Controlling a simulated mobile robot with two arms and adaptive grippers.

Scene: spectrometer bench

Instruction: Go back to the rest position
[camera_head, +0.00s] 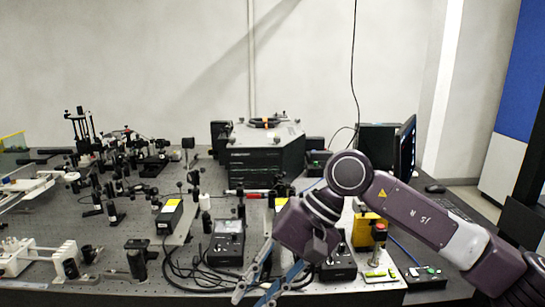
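My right arm comes in from the right, over the front of the optical bench (200,284). Its gripper (252,296) points down and to the left near the bench's front edge. The two blue-grey fingers are apart, with nothing visible between them. The gripper and wrist hide part of the bench's front middle. My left arm and gripper are not in view.
A black control box (227,243) with cables stands left of the gripper. A yellow box (369,231) with a red button and another black box (338,266) stand close to the wrist. A monitor (405,150) stands behind the arm. Optics crowd the left side.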

